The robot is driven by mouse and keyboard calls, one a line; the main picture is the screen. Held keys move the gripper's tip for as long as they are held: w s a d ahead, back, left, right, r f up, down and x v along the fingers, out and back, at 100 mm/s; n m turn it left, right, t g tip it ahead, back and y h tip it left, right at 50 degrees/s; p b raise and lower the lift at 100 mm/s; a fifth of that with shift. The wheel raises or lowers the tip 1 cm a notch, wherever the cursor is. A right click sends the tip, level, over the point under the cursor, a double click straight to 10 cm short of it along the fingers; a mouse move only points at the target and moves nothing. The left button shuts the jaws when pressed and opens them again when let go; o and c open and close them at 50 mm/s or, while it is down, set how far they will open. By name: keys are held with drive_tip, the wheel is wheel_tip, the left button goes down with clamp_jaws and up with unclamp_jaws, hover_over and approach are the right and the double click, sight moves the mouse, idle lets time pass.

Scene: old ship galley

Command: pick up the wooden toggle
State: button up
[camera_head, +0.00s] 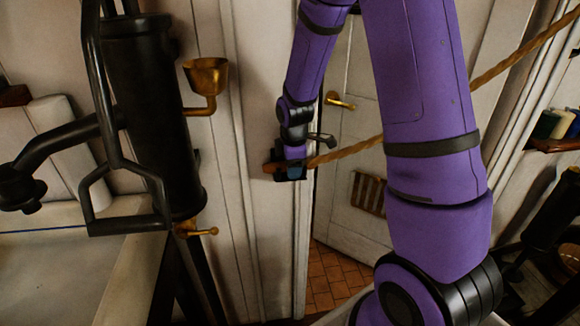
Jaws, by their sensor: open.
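A thick tan rope (345,150) crosses the doorway from the upper right and slopes down to my gripper (290,173). A small brown wooden piece, which looks like the wooden toggle (269,168), shows just left of my gripper, at the rope's lower end by the white door post. My gripper is open and points down at the toggle and rope end. The dark gripper body hides the middle of the toggle. I cannot tell whether the fingers are around it or in front of it, or whether they touch it.
A black pump with a brass cup (207,76) and small brass tap (197,231) stands left of my gripper. A white door (350,205) with a brass handle (340,101) is behind the rope. Brick-tiled floor (330,280) shows below. A shelf (556,145) holds items at right.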

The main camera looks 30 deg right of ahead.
drive_tip(key=shift+c, duration=0.4)
drive_tip(key=c, duration=0.9)
drive_tip(key=shift+c, duration=0.2)
drive_tip(key=shift+r, duration=0.1)
